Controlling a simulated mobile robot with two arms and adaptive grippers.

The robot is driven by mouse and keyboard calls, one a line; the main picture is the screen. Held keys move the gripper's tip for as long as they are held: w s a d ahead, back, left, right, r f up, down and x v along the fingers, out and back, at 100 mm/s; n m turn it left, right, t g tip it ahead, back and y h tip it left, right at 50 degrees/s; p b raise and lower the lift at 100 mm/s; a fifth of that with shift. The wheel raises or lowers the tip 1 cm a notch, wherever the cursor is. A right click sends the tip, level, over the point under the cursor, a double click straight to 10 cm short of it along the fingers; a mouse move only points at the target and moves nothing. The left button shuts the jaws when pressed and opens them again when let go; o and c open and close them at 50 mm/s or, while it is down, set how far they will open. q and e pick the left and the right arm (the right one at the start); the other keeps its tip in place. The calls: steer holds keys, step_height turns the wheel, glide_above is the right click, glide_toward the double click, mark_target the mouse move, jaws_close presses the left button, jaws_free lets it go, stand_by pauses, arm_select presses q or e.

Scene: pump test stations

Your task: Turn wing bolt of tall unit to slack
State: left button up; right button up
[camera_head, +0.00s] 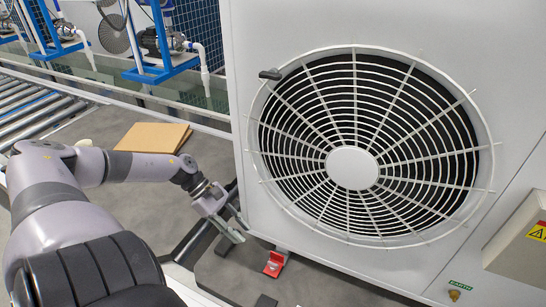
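The tall unit (238,60) is a large white casing with a round fan grille (352,168) on its front. A small dark wing-shaped piece (270,74) sits at the grille's upper left rim; it looks like the wing bolt, lying roughly level. My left gripper (239,228) is low at the unit's lower left edge, well below the dark piece and apart from it. Its fingers look spread, with nothing between them. My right gripper is not in view.
A red bracket (275,263) is at the unit's foot. A grey box with a yellow warning label (538,232) juts out at lower right. A brown board (153,137) lies behind my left arm. A roller conveyor (35,105) and blue pump stands (160,70) are at the back left.

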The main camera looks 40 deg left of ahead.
mark_target(272, 263)
arm_select(q)
steer(key=x, duration=0.6)
steer(key=b+x, duration=0.1)
steer(key=x, duration=0.5)
steer(key=shift+w, duration=0.2)
steer(key=shift+w+d+f, duration=0.1)
steer(key=shift+d+f, duration=0.3)
steer(key=shift+f, duration=0.15)
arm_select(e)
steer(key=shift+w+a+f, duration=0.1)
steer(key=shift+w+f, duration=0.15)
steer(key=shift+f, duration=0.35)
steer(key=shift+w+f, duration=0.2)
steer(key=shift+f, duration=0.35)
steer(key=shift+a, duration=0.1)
arm_select(q)
steer(key=shift+c, duration=0.2)
jaws_close()
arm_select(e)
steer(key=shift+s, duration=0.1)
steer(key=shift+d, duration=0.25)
